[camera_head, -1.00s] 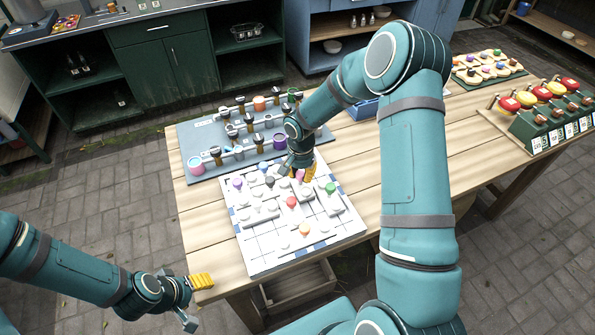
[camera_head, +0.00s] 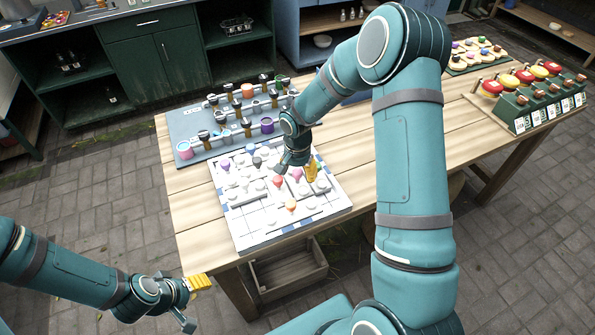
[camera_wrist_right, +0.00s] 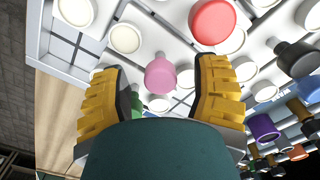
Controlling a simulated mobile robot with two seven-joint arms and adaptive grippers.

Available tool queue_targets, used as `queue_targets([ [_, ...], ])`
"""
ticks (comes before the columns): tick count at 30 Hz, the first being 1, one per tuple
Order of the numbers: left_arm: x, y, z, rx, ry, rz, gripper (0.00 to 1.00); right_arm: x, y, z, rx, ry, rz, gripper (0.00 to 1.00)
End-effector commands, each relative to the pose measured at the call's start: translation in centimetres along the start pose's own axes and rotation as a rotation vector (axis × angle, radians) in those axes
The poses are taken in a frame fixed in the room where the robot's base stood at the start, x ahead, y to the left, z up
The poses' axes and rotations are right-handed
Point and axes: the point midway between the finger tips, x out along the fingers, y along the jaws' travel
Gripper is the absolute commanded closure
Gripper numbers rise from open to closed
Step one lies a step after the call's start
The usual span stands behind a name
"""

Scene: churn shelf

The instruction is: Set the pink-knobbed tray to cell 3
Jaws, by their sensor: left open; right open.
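The pink knob (camera_head: 296,174) stands on the white gridded board (camera_head: 262,238), beside the red knob (camera_head: 278,182). My right gripper (camera_head: 308,174) is low over the board's right part, with a yellow finger close to the pink knob. In the right wrist view the pink knob (camera_wrist_right: 160,76) shows between the two spread yellow fingers (camera_wrist_right: 158,95), with gaps on both sides. The tray under it is mostly hidden, and I cannot read cell numbers. My left gripper (camera_head: 194,300) is open and empty, off the table's front left.
Trays with purple, black and orange (camera_head: 291,206) knobs share the board. Behind it is a grey rack (camera_head: 190,128) with cups and dark-topped pegs. A green lever box (camera_head: 540,112) stands at the right. Bare wood (camera_head: 345,150) lies right of the board.

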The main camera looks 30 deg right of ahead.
Motion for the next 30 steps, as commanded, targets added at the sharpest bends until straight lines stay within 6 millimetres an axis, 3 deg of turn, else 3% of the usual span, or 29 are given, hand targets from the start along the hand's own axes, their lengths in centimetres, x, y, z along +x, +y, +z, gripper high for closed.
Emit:
queue_targets([
  [11,0.0,0.0,0.0,0.000,-0.001,0.000,0.39,-0.6,-0.1,-0.1,0.000,0.003,-0.001,0.39],
  [14,0.0,0.0,0.0,0.000,0.000,0.000,0.39,-1.8,-0.1,-0.1,0.001,0.004,-0.003,0.39],
  [24,0.0,0.0,0.0,0.000,0.000,0.000,0.39,-8.6,-0.1,-0.1,0.001,0.004,-0.004,0.39],
  [30,0.0,0.0,0.0,0.000,0.000,0.000,0.39,-11.2,-0.1,-0.1,0.000,0.002,-0.002,0.39],
])
